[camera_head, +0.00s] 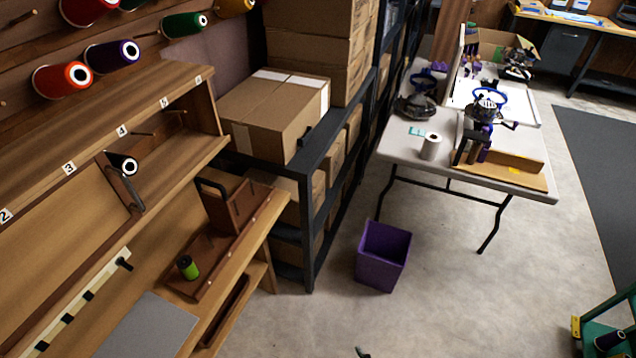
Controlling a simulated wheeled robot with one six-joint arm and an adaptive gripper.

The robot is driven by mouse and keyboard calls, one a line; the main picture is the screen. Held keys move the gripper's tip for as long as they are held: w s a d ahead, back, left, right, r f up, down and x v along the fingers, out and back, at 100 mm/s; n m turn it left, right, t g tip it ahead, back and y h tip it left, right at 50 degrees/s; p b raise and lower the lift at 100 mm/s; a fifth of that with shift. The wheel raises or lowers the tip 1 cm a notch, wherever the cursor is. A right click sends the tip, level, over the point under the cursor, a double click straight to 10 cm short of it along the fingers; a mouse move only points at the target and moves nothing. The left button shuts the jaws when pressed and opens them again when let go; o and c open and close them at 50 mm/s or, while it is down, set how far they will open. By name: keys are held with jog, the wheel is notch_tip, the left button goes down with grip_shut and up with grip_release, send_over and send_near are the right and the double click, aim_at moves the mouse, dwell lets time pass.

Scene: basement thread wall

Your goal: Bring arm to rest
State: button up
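My gripper and arm do not show clearly in the head view, so I cannot tell how the arm is posed or whether the gripper holds anything. A small dark tip (362,352) pokes in at the bottom edge; I cannot tell what it is.
At left are a wooden thread wall with a black spool (122,164), a tool caddy (235,205) and a green spool (187,267). Beyond stand a box rack (320,165), purple bin (383,256) and table (400,150). A green frame (590,330) is bottom right.

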jog(key=s+d+r+m+t+h, duration=0.1)
jog(key=s+d+r, duration=0.25)
jog(key=s, duration=0.25)
jog(key=s+d+r+m+t+h, duration=0.1)
jog(key=s+d+r+m, duration=0.1)
jog(key=s+d, duration=0.3)
jog(key=s+d+r+m+t+h, duration=0.1)
jog(key=s+d+r+m+t, duration=0.1)
jog(key=s+r, duration=0.9)
notch_tip(320, 180, up, 3)
jog(key=shift+s+d+f+t+h, duration=0.15)
jog(key=shift+d+t+h, duration=0.2)
jog(key=shift+t, duration=0.25)
